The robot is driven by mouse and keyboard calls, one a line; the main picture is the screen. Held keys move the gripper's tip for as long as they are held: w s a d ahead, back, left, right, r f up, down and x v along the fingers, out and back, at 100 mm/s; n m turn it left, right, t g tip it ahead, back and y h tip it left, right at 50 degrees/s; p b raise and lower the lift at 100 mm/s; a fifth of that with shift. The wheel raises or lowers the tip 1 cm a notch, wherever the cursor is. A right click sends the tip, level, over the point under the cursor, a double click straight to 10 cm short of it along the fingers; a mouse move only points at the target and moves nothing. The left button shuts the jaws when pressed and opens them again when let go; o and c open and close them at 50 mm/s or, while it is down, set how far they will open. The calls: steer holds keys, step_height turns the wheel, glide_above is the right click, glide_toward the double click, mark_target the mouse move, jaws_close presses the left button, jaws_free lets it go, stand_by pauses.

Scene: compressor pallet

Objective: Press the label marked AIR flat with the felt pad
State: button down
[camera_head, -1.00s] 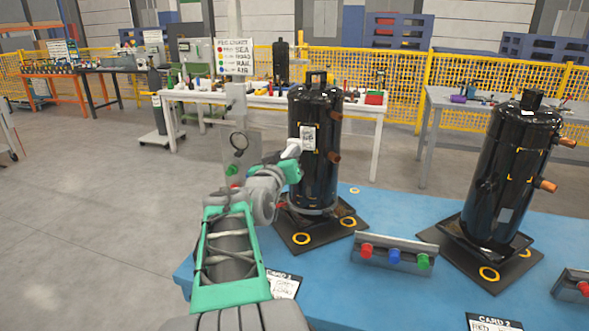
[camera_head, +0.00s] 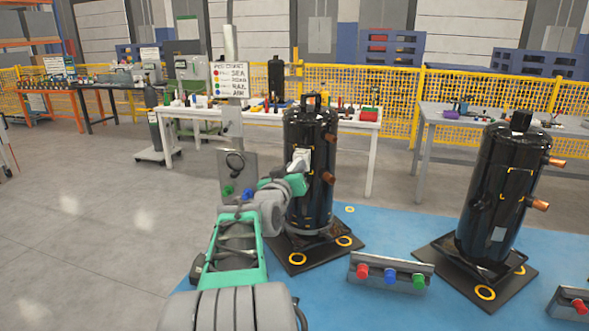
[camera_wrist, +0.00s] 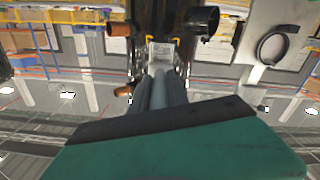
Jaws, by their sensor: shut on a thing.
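The label's print is too small to read now. My gripper (camera_head: 294,172) is at the front of this label and covers part of it. It is shut on a small pale piece, probably the felt pad, whose outline I cannot separate from the fingers or label. In the wrist view the grey fingers (camera_wrist: 162,92) point at the pale label (camera_wrist: 160,54). I cannot tell whether the pad touches it.
Copper pipe stubs (camera_head: 328,178) stick out just right of the label. A second black compressor (camera_head: 485,190) stands at right. A holder with red, blue and green knobs (camera_head: 391,273) lies between them at the front. A colour sign (camera_head: 230,80) stands behind.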

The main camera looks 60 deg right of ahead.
steer(key=shift+d, duration=0.35)
stand_by(0.4)
stand_by(0.3)
steer(key=shift+s+a+b, duration=0.2)
steer(key=shift+a+b, duration=1)
steer(key=shift+a, duration=0.6)
steer(key=shift+d, duration=0.1)
steer(key=shift+w+d+f+b, duration=0.15)
steer(key=shift+d+f+b, duration=0.65)
steer(key=shift+d, duration=0.45)
steer(key=shift+w+d, duration=0.1)
steer(key=shift+d, duration=0.35)
steer(key=shift+a, duration=0.1)
